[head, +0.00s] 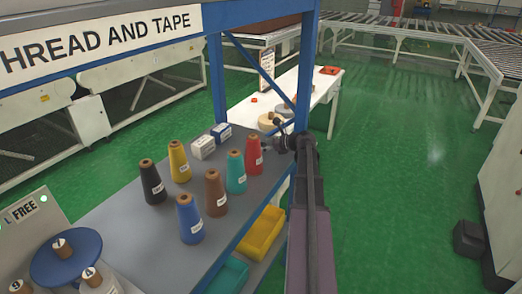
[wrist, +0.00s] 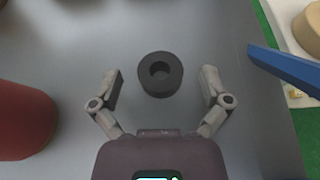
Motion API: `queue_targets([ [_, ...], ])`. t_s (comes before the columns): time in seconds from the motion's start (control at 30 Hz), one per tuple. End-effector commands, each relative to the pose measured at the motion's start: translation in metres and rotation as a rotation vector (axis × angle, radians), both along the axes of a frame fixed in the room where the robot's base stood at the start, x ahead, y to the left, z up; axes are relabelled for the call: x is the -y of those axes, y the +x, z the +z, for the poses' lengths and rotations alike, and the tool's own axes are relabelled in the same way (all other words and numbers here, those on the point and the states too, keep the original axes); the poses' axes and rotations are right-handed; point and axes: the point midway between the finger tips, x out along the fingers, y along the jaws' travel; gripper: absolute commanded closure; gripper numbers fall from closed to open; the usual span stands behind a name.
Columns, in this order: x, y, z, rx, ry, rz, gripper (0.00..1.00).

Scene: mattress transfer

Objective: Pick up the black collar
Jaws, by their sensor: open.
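The black collar (wrist: 160,89) is a short thick ring with a round hole, lying flat on the grey tabletop (wrist: 215,30) in the wrist view. My gripper (wrist: 161,80) is open, with one finger on each side of the collar in that view and clear gaps to both. I cannot tell how far the fingertips are above the tabletop. In the head view my gripper (head: 283,141) is over the far right end of the grey table, near the blue post. I cannot make out the collar clearly there.
A red thread cone (head: 254,157) stands left of my gripper; it also shows in the wrist view (wrist: 22,120). A teal cone (head: 236,172) and several others stand nearer. A blue post (head: 304,70) rises close at the right. Two small boxes (head: 203,147) lie left.

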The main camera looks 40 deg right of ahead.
Motion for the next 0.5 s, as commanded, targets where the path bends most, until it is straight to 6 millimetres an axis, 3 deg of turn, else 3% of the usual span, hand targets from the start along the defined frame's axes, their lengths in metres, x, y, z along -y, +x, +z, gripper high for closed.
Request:
queue_targets([
  [0.17,-0.0042,0.0107,-0.0056,0.0,0.001,0.0,0.03],
  [0.5,-0.0051,0.0114,-0.0051,0.0,0.0,0.0,0.03],
])
